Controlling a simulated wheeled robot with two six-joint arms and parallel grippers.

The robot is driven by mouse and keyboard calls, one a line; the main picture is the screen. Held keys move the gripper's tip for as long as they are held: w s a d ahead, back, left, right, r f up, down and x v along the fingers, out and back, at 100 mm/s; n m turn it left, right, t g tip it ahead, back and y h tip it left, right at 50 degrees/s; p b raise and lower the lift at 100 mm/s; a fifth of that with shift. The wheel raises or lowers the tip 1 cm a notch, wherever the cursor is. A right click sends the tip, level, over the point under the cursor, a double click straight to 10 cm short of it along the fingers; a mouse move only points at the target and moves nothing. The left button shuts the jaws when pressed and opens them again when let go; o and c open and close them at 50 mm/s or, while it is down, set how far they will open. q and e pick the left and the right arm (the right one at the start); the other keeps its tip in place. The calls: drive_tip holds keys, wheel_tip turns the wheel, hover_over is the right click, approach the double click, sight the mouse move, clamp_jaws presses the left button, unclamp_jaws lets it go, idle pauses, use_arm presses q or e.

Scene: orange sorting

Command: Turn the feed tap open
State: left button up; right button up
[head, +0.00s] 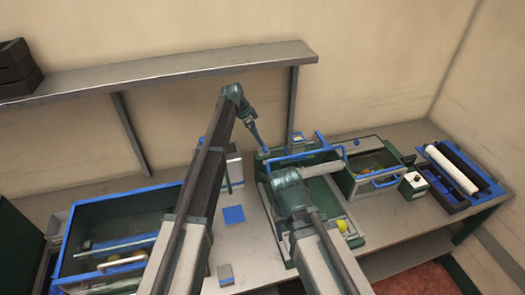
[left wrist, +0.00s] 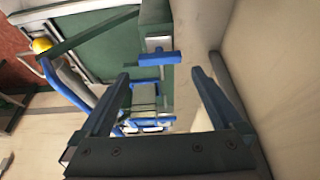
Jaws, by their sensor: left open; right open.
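The feed tap (left wrist: 158,59) shows in the left wrist view as a blue T-shaped handle in front of a pale block on a green frame. My left gripper (left wrist: 160,77) is open and empty. Its two fingers stand wide apart, with the handle just beyond the tips and between them in the picture. I see no contact. In the head view my left gripper (head: 262,146) points down at the left back corner of the green and blue station, and hides most of the tap. My right gripper (head: 338,158) is lower, over the station; its fingers are hard to make out.
A blue-rimmed bin (head: 120,212) stands at the left of the bench. A green box with a blue handle (head: 385,182) and a rack with black and white rollers (head: 456,170) are at the right. A yellow fruit (head: 342,225) lies in the station. A shelf (head: 160,72) runs along the wall.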

sight(264, 149)
use_arm(q)
drive_tip(key=b+x, duration=0.5)
drive_tip(key=x, duration=0.1)
drive_tip(key=shift+d+f, duration=0.1)
drive_tip(key=shift+f, duration=0.25)
drive_tip(key=shift+r, duration=0.1)
drive_tip(key=c, duration=1.1)
drive_tip(key=shift+o, duration=0.2)
